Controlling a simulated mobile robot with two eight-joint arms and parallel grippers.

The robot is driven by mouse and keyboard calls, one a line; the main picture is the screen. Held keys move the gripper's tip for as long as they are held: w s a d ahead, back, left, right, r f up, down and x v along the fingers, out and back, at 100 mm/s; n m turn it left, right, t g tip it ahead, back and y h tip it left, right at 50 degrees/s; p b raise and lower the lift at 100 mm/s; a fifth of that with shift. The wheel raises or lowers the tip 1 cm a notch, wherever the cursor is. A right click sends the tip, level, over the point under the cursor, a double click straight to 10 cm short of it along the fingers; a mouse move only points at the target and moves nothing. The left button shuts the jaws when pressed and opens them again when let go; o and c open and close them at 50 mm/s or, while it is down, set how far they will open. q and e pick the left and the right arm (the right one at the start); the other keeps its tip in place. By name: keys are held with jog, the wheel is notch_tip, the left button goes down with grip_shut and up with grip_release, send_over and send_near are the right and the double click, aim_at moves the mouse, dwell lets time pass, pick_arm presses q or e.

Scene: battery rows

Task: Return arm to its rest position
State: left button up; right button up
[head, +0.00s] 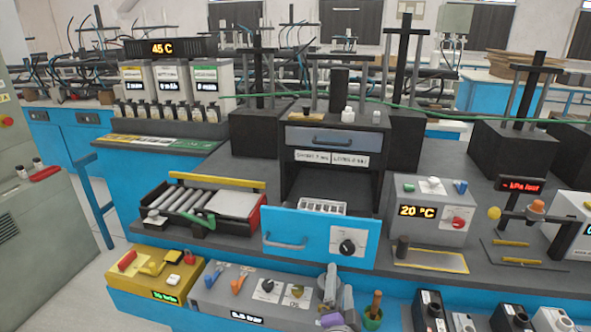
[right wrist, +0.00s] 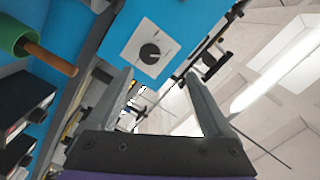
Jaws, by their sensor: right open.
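My right gripper (head: 336,290) is low in the middle of the head view, in front of the workbench and below the blue drawer front. In the right wrist view its two grey fingers (right wrist: 160,74) are spread apart with nothing between them. The blue front with a black dial (head: 347,247) is just above the gripper in the head view, and the dial panel also shows beyond the fingers in the right wrist view (right wrist: 150,52). My left gripper is not in view.
A green cup with a wooden handle (head: 373,317) stands right of the gripper. A grey control box (head: 240,295) and a yellow one (head: 168,272) lie to the left. A 20 °C box (head: 430,210) and a roller tray (head: 205,204) sit on the bench.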

jog(key=s+a+r+n+g+y+p, duration=0.3)
jog(key=s+a+n+g+y+p, duration=0.15)
jog(key=s+n+y, duration=0.5)
jog(key=s+d+f+n+g+h+p, duration=0.2)
jog(key=s+d+f+g, duration=0.1)
jog(key=s, duration=0.4)
jog(key=s+d+f+n+g+h+p, duration=0.2)
jog(key=s+d+f+g+h, duration=0.1)
jog(key=s+d, duration=0.3)
jog(key=shift+s+g+h+p, duration=0.4)
jog(key=shift+s+g, duration=0.3)
jog(key=shift+g, duration=0.15)
jog(key=shift+f, duration=0.1)
